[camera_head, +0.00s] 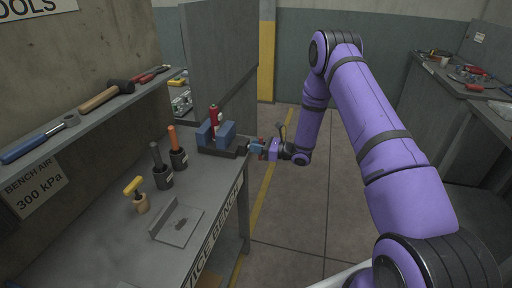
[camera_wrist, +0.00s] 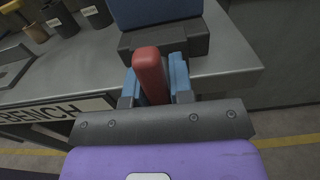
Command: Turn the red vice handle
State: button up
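The blue vice (camera_head: 216,136) is mounted at the far right corner of the grey workbench and holds a red cylinder (camera_head: 214,115) upright in its jaws. Its blue body and dark base (camera_wrist: 165,38) fill the top of the wrist view. The red vice handle (camera_wrist: 150,72) points toward the wrist camera from in front of the dark base. My gripper (camera_wrist: 155,85) has its blue fingers on both sides of the handle, with little or no gap visible. In the head view my gripper (camera_head: 258,147) is at the bench's right edge, and its fingers mostly hide the handle.
Two dark holders with orange- and black-handled tools (camera_head: 177,150) and a yellow-handled tool (camera_head: 138,192) stand on the bench left of the vice. A grey panel (camera_head: 222,70) rises behind. The floor (camera_head: 310,210) right of the bench is clear.

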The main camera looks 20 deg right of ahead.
grip_shut()
jog(key=shift+n, duration=0.3)
jog(key=n, duration=0.2)
jog(key=shift+n, duration=0.3)
jog(key=n, duration=0.6)
jog(key=shift+s+a+f, duration=0.15)
jog(key=shift+s, duration=0.1)
jog(key=n, duration=0.5)
jog(key=shift+s+f, duration=0.1)
jog(key=shift+f, duration=0.05)
jog(key=shift+f+n, duration=0.2)
jog(key=shift+n, duration=1.9)
